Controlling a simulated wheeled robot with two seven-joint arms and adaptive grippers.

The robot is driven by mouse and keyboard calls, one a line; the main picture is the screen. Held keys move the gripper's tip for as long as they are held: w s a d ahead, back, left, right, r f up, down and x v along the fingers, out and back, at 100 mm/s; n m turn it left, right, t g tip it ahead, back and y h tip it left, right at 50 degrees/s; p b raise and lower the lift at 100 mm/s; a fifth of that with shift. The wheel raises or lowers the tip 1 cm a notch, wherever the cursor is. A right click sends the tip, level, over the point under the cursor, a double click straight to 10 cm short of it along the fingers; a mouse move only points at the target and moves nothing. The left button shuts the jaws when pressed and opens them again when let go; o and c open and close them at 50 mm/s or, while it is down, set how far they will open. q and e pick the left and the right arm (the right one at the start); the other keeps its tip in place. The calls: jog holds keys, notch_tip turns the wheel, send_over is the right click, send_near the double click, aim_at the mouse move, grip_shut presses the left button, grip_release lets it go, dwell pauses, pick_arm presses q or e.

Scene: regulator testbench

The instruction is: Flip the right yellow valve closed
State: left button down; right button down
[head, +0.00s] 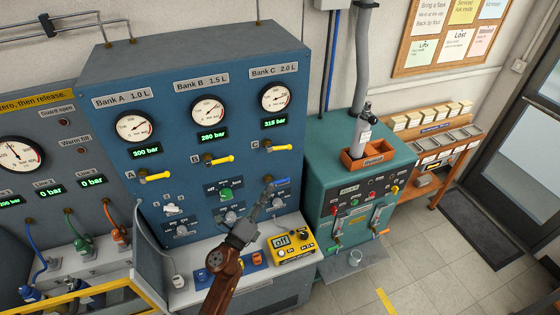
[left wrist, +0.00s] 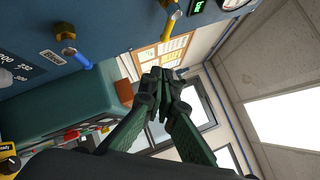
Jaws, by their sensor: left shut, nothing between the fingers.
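The right yellow valve (head: 284,148), marked C, is on the blue panel (head: 190,95) under the 315 bar display. Its handle points right, roughly level. It also shows at the top of the left wrist view (left wrist: 171,22). Yellow valves A (head: 155,176) and B (head: 219,160) are to its left, handles also pointing right. My left gripper (head: 268,186) is shut and empty, below valve C and close to a blue-handled valve (head: 281,181); I cannot tell if they touch. Its closed fingers (left wrist: 163,88) show in the left wrist view, apart from the yellow handle. My right gripper is not in view.
Knobs and a green switch (head: 225,194) are left of my gripper. A yellow box (head: 291,247) sits on the ledge below. A teal cabinet (head: 340,185) with red and green handles stands to the right. Air in front of valve C looks clear.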

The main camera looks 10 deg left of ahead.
aim_at(280, 148)
pick_arm(q)
jog(key=a+r+p+x, duration=0.1)
jog(key=p+x, duration=0.2)
jog(key=x, duration=1)
jog(key=shift+a+r, duration=0.25)
jog(key=shift+a, duration=0.15)
jog(key=shift+w, duration=0.1)
